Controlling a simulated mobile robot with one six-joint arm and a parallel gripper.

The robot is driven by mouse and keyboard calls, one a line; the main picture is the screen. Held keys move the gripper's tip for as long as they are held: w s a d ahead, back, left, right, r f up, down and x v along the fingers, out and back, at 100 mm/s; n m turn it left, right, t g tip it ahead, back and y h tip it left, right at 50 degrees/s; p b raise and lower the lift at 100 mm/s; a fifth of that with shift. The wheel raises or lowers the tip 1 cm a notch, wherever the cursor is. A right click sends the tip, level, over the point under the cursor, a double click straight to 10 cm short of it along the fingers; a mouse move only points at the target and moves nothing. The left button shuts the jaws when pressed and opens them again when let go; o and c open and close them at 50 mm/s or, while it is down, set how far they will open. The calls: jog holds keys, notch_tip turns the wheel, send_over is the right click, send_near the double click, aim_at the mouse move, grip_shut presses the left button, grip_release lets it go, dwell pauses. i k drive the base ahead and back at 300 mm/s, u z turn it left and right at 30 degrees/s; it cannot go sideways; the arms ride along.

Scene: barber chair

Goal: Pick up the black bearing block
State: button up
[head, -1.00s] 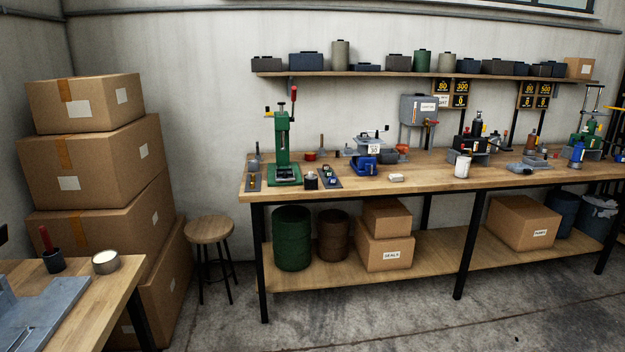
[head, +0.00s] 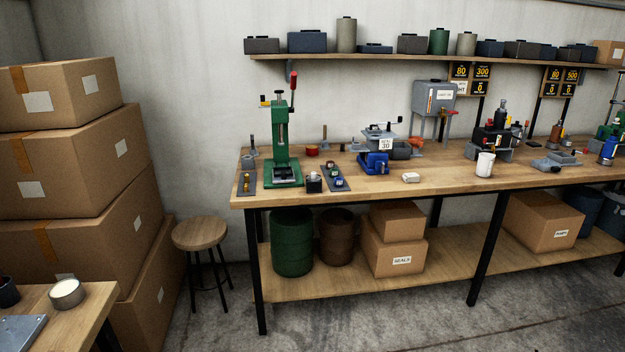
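A small black block (head: 314,184) with a lighter round piece on top stands near the front edge of the long wooden workbench (head: 400,187); it looks like the bearing block, though it is small in the head view. It sits just right of the base of a green arbor press (head: 281,150) and left of a dark tray (head: 335,178) holding small parts. My gripper is not in view.
Right of the tray are a blue vise (head: 373,164), a small white block (head: 411,177) and a white cup (head: 485,165). A stool (head: 200,234) and stacked cartons (head: 80,150) stand left. Another table (head: 85,310) is at lower left. Concrete floor before the bench is open.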

aim_at(311, 186)
jog(key=u, duration=0.15)
jog(key=i, duration=0.9)
jog(key=u, duration=0.25)
jog(key=k, duration=0.15)
jog(key=u, duration=2.1)
jog(key=k, duration=0.55)
jog(key=z, duration=0.05)
